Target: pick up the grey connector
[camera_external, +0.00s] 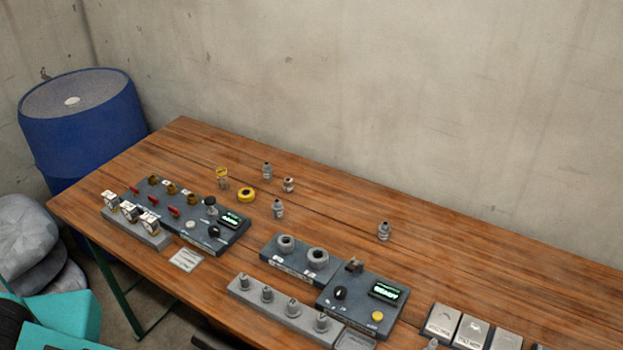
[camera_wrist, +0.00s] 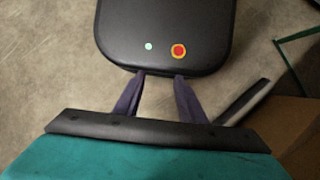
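Several small grey fittings with dark tops stand loose on the wooden table (camera_external: 460,255) in the external view. One grey fitting (camera_external: 384,231) stands alone toward the right. A second (camera_external: 278,209), a third (camera_external: 267,170) and a shorter one (camera_external: 288,185) stand near the yellow ring. I cannot tell which of them is the grey connector. My gripper (camera_wrist: 160,77) shows in the wrist view, its two dark purple fingers apart with nothing between them. It points down over the floor, away from the tabletop. It is not seen in the external view.
A valve panel (camera_external: 230,243), a block with two grey rings (camera_external: 300,268), a rack of grey pegs (camera_external: 275,308) and a control box (camera_external: 355,306) crowd the table's front. A blue barrel (camera_external: 85,130) stands left. The table's back right is clear.

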